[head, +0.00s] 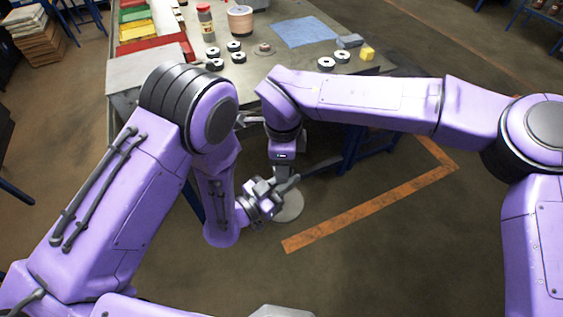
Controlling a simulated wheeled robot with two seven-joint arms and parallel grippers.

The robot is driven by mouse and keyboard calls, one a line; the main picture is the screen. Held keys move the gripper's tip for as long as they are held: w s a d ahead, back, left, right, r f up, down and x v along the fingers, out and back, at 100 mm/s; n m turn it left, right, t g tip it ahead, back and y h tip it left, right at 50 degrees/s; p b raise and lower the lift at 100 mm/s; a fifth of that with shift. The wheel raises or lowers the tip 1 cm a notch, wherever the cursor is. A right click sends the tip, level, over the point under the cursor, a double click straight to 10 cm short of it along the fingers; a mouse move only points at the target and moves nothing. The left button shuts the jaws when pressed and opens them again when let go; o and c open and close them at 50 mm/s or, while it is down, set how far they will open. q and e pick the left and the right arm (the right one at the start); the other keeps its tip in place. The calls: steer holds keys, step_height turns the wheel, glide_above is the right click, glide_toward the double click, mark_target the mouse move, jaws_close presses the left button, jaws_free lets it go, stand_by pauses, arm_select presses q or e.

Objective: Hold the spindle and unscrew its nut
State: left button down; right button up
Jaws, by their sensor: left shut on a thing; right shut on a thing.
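My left gripper (272,194) and my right gripper (286,181) meet close together in front of the table, over the floor. The left one comes in from the left, and the right one points down from above. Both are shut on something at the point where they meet. The spindle and its nut are too small and too covered by fingers and wrists to make out, so I cannot tell which gripper has which. A pale grey round disc (290,208) shows just below the fingertips. I cannot tell whether it is held or lies beyond them.
The grey workbench (285,75) stands behind my arms. It carries several black-and-white rings (238,57), a small flanged round piece (264,50), a copper-coloured spool (241,19), a jar (205,22), a blue mat (305,32) and a yellow block (367,53).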

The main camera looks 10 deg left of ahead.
steer(key=shift+d, duration=0.1)
steer(key=shift+w+r, duration=0.1)
steer(key=shift+r, duration=0.05)
stand_by(0.3)
steer(key=shift+r, duration=1)
